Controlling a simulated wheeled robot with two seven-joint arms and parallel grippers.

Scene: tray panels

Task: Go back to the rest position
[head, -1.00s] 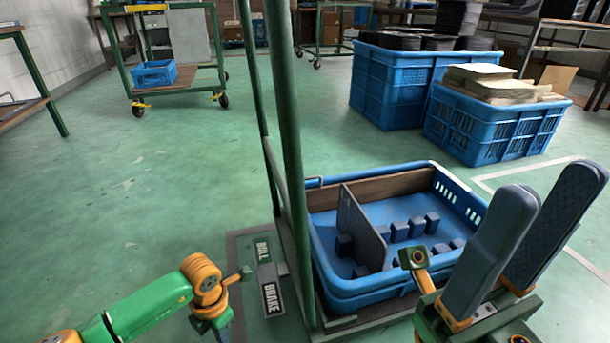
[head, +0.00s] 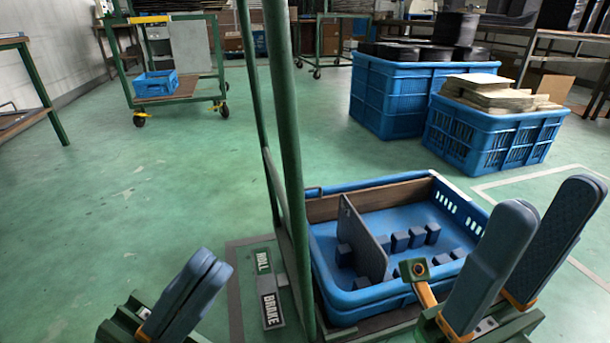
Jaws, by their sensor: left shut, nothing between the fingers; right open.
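My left gripper (head: 206,272) is at the bottom left, its two blue fingers together with nothing between them, above the floor and left of the green cart post. My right gripper (head: 550,206) is at the lower right, its two blue fingers apart and empty, in front of the right side of the blue tray (head: 322,271). The tray holds one upright grey panel (head: 361,238) standing tilted among several dark blue blocks (head: 400,242). The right gripper and its arm hide the tray's near right corner.
A green cart post (head: 283,130) rises left of the tray. Two blue crates, one with black parts (head: 388,98) and one with stacked pale sheets (head: 490,137), stand behind it. A green trolley (head: 168,100) is at the far left.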

